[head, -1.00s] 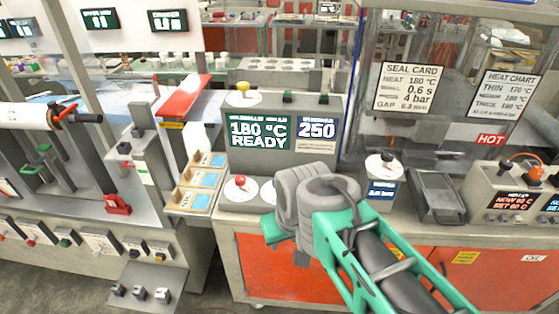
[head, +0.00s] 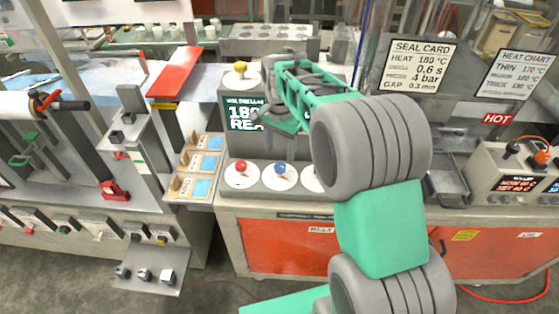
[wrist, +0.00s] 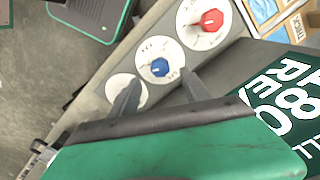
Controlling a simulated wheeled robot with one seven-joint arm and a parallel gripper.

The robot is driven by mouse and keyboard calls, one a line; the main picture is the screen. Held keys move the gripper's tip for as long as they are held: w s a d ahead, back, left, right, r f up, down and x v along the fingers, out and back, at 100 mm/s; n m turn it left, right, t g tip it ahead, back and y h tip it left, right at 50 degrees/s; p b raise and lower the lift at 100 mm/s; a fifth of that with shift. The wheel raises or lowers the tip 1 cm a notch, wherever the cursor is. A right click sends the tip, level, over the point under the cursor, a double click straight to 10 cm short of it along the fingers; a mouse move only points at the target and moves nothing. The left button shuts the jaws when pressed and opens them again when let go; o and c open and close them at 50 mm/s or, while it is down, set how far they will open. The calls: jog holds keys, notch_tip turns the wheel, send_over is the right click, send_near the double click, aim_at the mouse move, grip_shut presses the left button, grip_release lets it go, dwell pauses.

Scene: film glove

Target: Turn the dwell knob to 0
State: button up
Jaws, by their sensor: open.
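Three knobs on white dials sit in a row on the grey machine's front ledge; I cannot read which is marked dwell. The red knob (head: 241,166) is at left, and the blue knob (head: 280,169) is beside it. Both show in the wrist view, red (wrist: 209,20) and blue (wrist: 159,67). A third dial (head: 309,178) is mostly hidden by my arm; in the wrist view my finger covers its knob. My gripper (wrist: 160,90) is open and empty, its fingertips apart and near the blue knob's dial in that picture. It appears above the ledge, touching no knob that I can see.
A yellow knob (head: 240,68) stands on top of the machine. The green display (head: 240,114) behind the ledge is partly covered by my gripper. Wooden holders (head: 200,162) stand at left, and a grey metal tray (head: 446,185) lies at right.

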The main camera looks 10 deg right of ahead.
aim_at(280, 166)
notch_tip(280, 166, down, 6)
jog(key=shift+f+p, duration=0.15)
jog(key=shift+p, duration=0.4)
jog(key=shift+c, duration=0.3)
grip_shut()
